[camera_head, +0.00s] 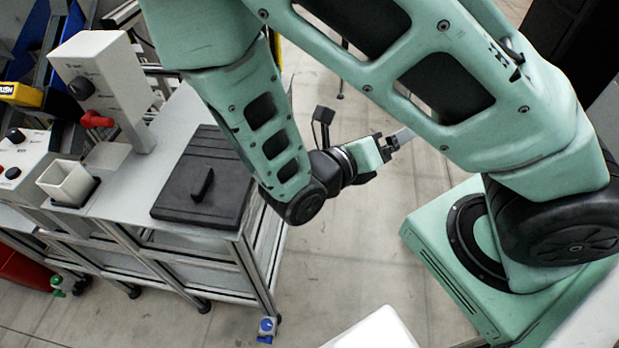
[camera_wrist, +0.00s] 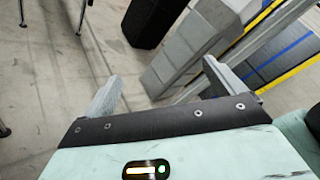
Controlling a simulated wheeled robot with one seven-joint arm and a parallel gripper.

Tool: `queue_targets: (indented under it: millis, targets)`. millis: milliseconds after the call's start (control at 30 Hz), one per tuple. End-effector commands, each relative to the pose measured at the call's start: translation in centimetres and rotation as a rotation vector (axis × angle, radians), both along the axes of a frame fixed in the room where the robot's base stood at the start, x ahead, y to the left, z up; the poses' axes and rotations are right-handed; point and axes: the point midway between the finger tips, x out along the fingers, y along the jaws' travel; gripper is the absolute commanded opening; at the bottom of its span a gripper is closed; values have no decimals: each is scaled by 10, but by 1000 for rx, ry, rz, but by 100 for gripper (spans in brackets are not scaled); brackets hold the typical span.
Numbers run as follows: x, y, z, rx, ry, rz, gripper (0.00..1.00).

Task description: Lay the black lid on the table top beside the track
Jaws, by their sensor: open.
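The black lid (camera_head: 203,178) is a flat dark rectangle with a raised bar handle (camera_head: 202,185). It lies at the right end of the pale table top (camera_head: 172,112) in the head view. I cannot tell whether something is under it. My gripper (camera_head: 408,135) is right of the table, over the floor, pointing away from the lid. Its pale fingers stand wide apart and empty in the wrist view (camera_wrist: 160,88). The lid is not in the wrist view. I cannot make out the track for certain.
A grey control box on a post (camera_head: 103,80) and a small white open cup (camera_head: 68,183) stand left of the lid. Red and blue equipment is at the far left. Bare floor (camera_head: 345,235) lies right of the table. My upper arm hides part of the background.

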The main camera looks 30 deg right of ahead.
Motion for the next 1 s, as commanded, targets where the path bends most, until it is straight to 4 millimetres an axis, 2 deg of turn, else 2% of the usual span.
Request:
queue_targets:
  millis: [100, 167, 300, 500, 600, 800, 1000]
  targets:
    - [-32, 18, -3, 285, -204, -255, 94]
    - [-45, 32, -4, 412, -308, -386, 94]
    - [-67, 75, 3, 683, -555, -702, 94]
    - [-74, 141, 33, 1003, -888, -1155, 94]
    - [-72, 166, 51, 1108, -1010, -1338, 94]
    - [-69, 190, 72, 1209, -1131, -1536, 94]
    - [-69, 193, 74, 1219, -1142, -1558, 94]
